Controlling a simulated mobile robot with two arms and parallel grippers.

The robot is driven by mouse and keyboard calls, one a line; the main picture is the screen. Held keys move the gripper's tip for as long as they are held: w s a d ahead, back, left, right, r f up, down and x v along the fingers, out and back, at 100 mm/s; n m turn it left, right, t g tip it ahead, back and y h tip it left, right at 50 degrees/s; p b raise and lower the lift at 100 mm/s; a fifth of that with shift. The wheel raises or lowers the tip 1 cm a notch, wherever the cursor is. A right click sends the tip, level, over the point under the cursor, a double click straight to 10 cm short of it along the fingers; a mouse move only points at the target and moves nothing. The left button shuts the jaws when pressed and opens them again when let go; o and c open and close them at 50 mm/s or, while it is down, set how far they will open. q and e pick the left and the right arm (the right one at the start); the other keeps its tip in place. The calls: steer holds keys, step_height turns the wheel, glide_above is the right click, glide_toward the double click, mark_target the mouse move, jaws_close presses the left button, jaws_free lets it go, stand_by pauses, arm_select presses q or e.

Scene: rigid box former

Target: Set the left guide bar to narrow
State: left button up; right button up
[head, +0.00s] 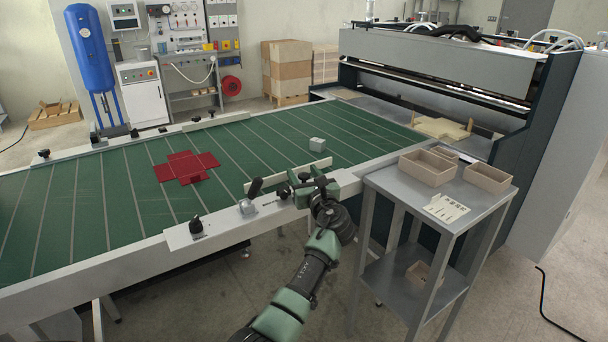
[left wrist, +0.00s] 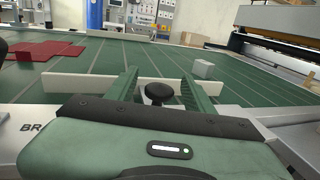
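A pale guide bar (head: 262,184) lies over the near side of the green bed. It also shows in the left wrist view (left wrist: 75,83), passing behind my fingers. My left gripper (head: 309,172) is at the near rail, open, its two green fingers pointing over the bed. In the left wrist view a black knob (left wrist: 158,92) stands between the open fingers (left wrist: 160,80), with gaps on both sides. A lever with a black handle (head: 251,192) stands on the rail left of my gripper. My right gripper is not in view.
A red flat box blank (head: 186,167) and a small grey block (head: 317,144) lie on the green bed. A grey cart (head: 385,184) with open boxes (head: 427,170) stands close right of my left arm. A large press (head: 440,62) stands behind. Another black knob (head: 196,226) is farther left.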

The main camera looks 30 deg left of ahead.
arm_select(q)
steer(key=v, duration=0.7)
steer(key=shift+s+d, duration=0.25)
steer(key=shift+d, duration=0.05)
